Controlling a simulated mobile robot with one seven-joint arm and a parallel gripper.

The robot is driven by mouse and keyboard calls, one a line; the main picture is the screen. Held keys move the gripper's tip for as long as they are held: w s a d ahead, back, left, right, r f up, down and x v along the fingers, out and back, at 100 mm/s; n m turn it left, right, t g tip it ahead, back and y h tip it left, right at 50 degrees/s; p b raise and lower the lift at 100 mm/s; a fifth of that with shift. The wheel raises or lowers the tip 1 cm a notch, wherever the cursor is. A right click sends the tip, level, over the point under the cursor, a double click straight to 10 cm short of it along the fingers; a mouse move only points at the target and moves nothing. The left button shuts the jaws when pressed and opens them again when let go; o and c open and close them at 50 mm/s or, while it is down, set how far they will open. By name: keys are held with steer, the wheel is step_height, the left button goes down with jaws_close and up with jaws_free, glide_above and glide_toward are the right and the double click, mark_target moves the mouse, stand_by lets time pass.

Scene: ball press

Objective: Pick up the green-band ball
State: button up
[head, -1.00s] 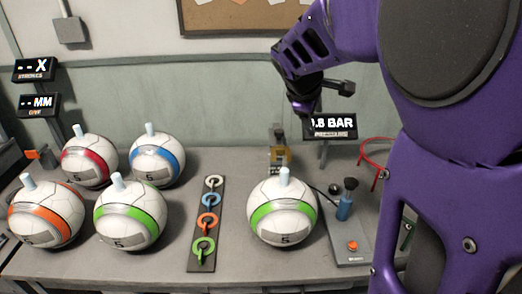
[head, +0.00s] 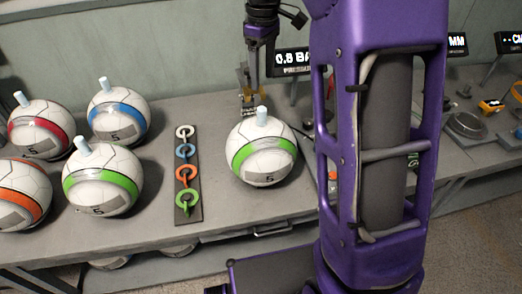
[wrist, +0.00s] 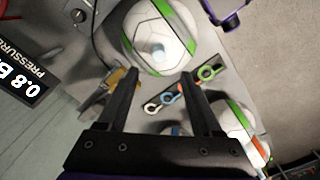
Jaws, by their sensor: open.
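One green-band ball (head: 263,151), white with a light peg on top, stands alone on the bench right of the ring strip. It also shows in the wrist view (wrist: 150,40), just beyond my fingertips. A second green-band ball (head: 103,180) stands in the group at left. My gripper (wrist: 158,76) is open and empty, its two dark fingers pointing toward the lone ball without visible contact.
A strip with white, blue, orange and green rings (head: 187,175) lies left of the lone ball. Red (head: 40,128), blue (head: 118,117) and orange-band (head: 22,192) balls stand at left. A pressure display (head: 292,61) and a small yellow-marked fixture (head: 246,98) are behind.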

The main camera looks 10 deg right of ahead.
mark_target(262, 108)
step_height(262, 108, down, 12)
steer(key=shift+w+f+b, duration=0.15)
steer(key=shift+f+b, duration=0.1)
steer(key=shift+b, duration=0.4)
steer(key=shift+c, duration=0.4)
jaws_close()
steer(key=shift+r, duration=0.1)
stand_by(0.7)
